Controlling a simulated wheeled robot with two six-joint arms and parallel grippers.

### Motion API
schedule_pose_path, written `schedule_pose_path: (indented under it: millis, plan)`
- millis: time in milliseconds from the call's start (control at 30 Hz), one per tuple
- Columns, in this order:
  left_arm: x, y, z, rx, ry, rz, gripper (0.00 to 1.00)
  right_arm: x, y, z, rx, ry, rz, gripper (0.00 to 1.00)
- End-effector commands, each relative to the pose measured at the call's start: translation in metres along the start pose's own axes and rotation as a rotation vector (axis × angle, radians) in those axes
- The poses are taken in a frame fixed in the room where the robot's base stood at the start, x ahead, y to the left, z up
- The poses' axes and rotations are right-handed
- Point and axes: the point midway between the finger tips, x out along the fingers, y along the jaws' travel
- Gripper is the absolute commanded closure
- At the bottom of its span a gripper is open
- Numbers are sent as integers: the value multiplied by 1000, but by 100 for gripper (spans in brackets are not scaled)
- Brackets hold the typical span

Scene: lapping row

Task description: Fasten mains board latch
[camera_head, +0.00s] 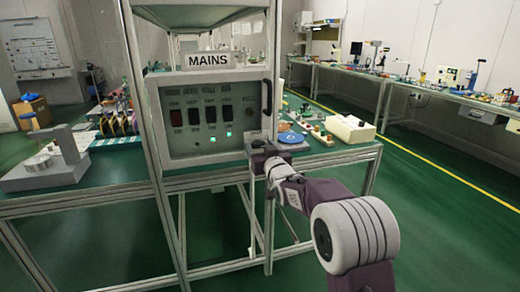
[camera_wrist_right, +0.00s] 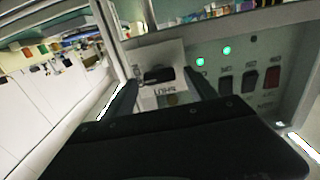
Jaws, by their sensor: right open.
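The mains board (camera_head: 213,148) is a pale grey panel with a dark red switch, several black switches and lit green lamps, under a MAINS sign. Its latch is a dark knob (camera_wrist_right: 158,75) on a light plate in the right wrist view, with lettering below it that appears upside down. My right gripper (camera_head: 260,141) is at the board's lower right corner. In the right wrist view its two fingers (camera_wrist_right: 161,82) are open, one on each side of the knob. I cannot tell whether they touch it. My left gripper is out of view.
A black handle (camera_head: 267,97) is on the board's right edge. The bench to the right holds a blue disc (camera_head: 291,138), small parts and a cream box (camera_head: 350,129). A grey apparatus (camera_head: 47,172) stands on the left bench. The green floor at right is clear.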

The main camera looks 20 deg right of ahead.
Motion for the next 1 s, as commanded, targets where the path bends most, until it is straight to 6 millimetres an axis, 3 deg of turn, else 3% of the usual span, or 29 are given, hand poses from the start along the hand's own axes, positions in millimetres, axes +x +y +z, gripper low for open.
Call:
schedule_pose_path:
  millis: [367, 500, 600, 1000]
  plan:
    - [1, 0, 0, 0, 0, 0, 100, 8, 0, 0, 0, 0, 0, 37]
    - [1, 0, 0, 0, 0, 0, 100, 8, 0, 0, 0, 0, 0, 76]
    - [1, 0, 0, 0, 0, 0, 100, 8, 0, 0, 0, 0, 0, 97]
    - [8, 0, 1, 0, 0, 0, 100, 8, -1, 2, -103, -1, 0, 97]
